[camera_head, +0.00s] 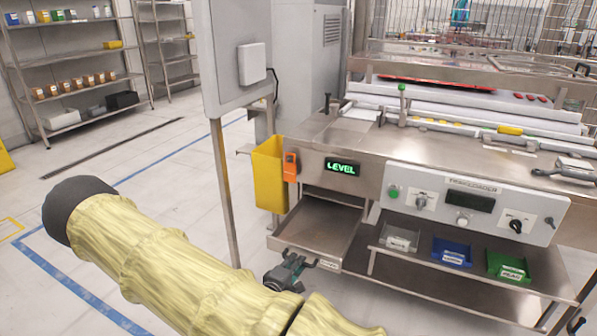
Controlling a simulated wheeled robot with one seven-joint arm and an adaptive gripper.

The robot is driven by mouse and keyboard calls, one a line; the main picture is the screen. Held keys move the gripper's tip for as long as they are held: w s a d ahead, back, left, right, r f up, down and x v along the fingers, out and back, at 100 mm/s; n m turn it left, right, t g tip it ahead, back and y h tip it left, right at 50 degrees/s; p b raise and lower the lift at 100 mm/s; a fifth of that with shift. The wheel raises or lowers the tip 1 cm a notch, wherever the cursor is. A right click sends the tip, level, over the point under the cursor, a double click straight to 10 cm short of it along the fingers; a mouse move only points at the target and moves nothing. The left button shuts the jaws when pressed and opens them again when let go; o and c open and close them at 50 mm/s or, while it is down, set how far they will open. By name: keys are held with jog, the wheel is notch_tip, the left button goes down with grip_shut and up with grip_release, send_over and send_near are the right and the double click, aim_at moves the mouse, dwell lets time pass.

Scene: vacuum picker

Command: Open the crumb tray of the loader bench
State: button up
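The crumb tray (317,228) is a shallow steel drawer at the left end of the loader bench (350,175), under the green LEVEL display. It stands pulled out towards me, and its empty-looking inside shows. A small label is on the right part of its front.
My pale yellow sleeved arm covers the lower left. A yellow bin (268,175) hangs at the bench's left end, beside a metal post. Clear, blue (452,250) and green (508,265) bins sit on the lower shelf to the right. Floor at left is free.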

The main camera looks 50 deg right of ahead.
jog(key=v, duration=0.9)
jog(key=shift+a, duration=0.15)
jog(key=s+a+f+y, duration=0.4)
jog(key=a+f, duration=0.2)
jog(key=f, duration=0.2)
jog(key=s+a+f+y, duration=0.4)
jog(key=s+a+f, duration=0.1)
jog(key=a+f, duration=0.15)
jog(key=s+a+f+m+g+y, duration=0.1)
jog(key=s+a+f+y, duration=0.15)
jog(key=a, duration=0.25)
jog(key=s+a+f+m+g+y, duration=0.1)
jog(key=s+a+f+y, duration=0.15)
jog(key=a, duration=0.25)
jog(key=s+a+g+y, duration=0.1)
jog(key=s+a+y, duration=0.25)
jog(key=a, duration=0.35)
notch_tip(320, 180, up, 16)
jog(key=h+p, duration=0.1)
jog(key=p, duration=1.3)
jog(key=shift+s+d+f+m+p, duration=0.2)
jog(key=shift+s+m+p, duration=0.1)
jog(key=shift+s+p, duration=0.05)
jog(key=shift+s+d, duration=0.1)
